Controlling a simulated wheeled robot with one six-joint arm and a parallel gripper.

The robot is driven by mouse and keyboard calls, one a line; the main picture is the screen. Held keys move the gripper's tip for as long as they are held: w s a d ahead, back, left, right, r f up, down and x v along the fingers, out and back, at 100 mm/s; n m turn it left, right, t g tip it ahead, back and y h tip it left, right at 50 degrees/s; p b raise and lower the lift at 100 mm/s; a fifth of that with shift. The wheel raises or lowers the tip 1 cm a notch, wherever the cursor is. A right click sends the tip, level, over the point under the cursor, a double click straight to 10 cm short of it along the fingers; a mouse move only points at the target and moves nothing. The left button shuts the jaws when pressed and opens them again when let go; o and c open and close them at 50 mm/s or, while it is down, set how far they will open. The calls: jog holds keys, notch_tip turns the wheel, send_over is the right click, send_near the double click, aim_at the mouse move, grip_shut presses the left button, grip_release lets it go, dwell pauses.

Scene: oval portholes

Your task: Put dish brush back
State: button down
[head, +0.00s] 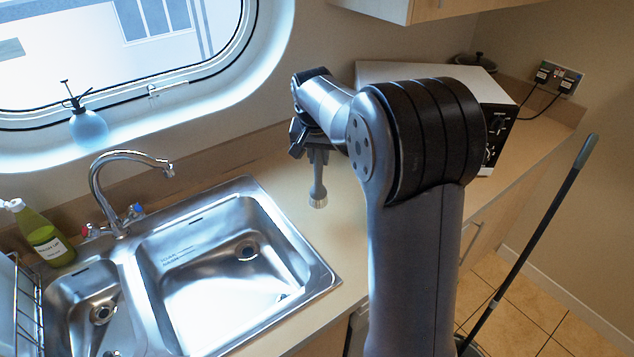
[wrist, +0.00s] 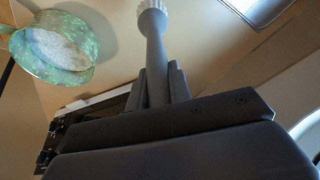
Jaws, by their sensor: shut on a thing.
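The dish brush (head: 318,193) has a grey handle and a pale bristle head. My gripper (head: 318,154) is shut on its handle and holds it, bristles down, above the counter to the right of the sink. In the wrist view the brush (wrist: 152,40) stretches out from between the two fingers of my gripper (wrist: 160,88), its pale head at the top edge. My arm hides part of the counter in the head view.
The steel sink (head: 318,262) and tap (head: 97,190) are left of my gripper. A green bottle (head: 47,240) stands behind the small basin. A white-topped oven (head: 420,70) is at the back right. A green speckled container (wrist: 50,48) shows in the wrist view.

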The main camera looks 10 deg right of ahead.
aim_at(319, 174)
jog(key=shift+f+p, duration=0.45)
jog(key=shift+f, duration=2.55)
jog(key=shift+f, duration=0.15)
jog(key=c, duration=1.3)
grip_release()
jog(key=b+v, duration=0.1)
jog(key=v, duration=1.1)
jog(key=shift+r+b, duration=0.2)
jog(key=shift+b, duration=0.1)
jog(key=shift+a, duration=0.1)
